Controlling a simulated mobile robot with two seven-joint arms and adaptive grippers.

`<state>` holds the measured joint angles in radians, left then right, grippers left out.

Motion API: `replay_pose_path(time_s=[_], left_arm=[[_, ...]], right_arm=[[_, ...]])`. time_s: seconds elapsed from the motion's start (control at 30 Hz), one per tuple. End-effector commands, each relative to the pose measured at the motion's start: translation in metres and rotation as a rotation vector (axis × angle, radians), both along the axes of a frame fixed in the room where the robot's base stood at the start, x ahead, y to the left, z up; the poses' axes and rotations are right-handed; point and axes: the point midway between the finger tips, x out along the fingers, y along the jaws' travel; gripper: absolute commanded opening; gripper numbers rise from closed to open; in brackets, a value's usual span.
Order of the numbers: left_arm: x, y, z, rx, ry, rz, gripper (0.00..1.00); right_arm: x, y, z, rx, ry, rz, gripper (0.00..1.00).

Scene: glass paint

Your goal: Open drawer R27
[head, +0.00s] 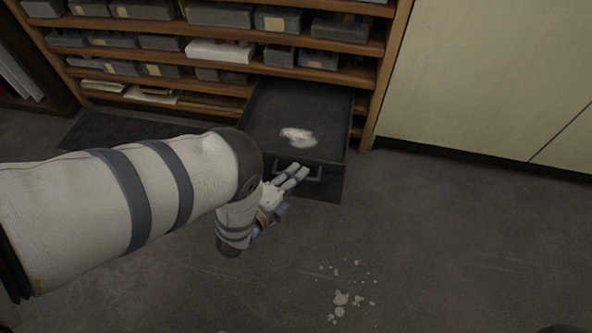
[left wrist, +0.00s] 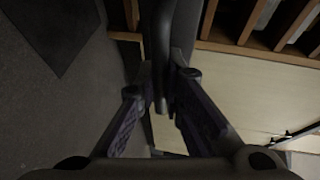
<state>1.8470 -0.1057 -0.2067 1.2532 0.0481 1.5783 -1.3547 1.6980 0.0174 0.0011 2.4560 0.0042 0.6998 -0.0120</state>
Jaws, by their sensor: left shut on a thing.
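A dark drawer (head: 262,133) stands pulled out at the bottom of the wooden shelf unit, with a crumpled whitish thing (head: 298,137) lying inside it. I cannot read a label on the drawer. Its bar handle (head: 316,177) is on the front face. My left gripper (head: 299,174) is at this handle, with its fingers shut on it. In the left wrist view the fingers (left wrist: 160,92) close from both sides around a dark bar, which is the handle (left wrist: 160,50). My right gripper is not in view.
The shelf unit (head: 225,32) holds several grey boxes and a white box (head: 220,51). Pale cabinet doors (head: 480,75) stand to the right. A dark mat (head: 105,128) lies on the floor at left. Pale spots (head: 345,299) mark the otherwise clear floor in front of the drawer.

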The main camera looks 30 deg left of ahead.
Motion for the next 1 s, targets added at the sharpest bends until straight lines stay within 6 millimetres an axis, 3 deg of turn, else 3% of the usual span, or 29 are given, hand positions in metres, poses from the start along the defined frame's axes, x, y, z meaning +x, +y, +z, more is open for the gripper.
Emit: replay_pose_path(time_s=[0.3, 0.33, 0.37, 0.67, 0.77, 1.0], left_arm=[[0.000, 0.000, 0.000, 0.002, -0.001, 0.001, 0.00], [0.000, 0.000, 0.000, 0.001, -0.001, 0.001, 0.13], [0.000, 0.000, 0.000, 0.001, -0.001, 0.001, 0.18], [-0.001, 0.000, 0.000, 0.000, 0.000, 0.001, 0.18], [-0.013, 0.002, 0.001, 0.001, 0.003, 0.001, 0.18], [-0.076, 0.010, 0.013, 0.002, 0.004, 0.001, 0.18]], right_arm=[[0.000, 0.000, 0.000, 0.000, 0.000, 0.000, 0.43], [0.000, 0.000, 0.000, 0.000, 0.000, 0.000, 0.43], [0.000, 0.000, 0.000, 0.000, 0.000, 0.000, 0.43], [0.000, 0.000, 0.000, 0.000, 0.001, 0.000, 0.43], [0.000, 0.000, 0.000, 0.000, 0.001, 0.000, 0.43], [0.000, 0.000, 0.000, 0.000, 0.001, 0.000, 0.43]])
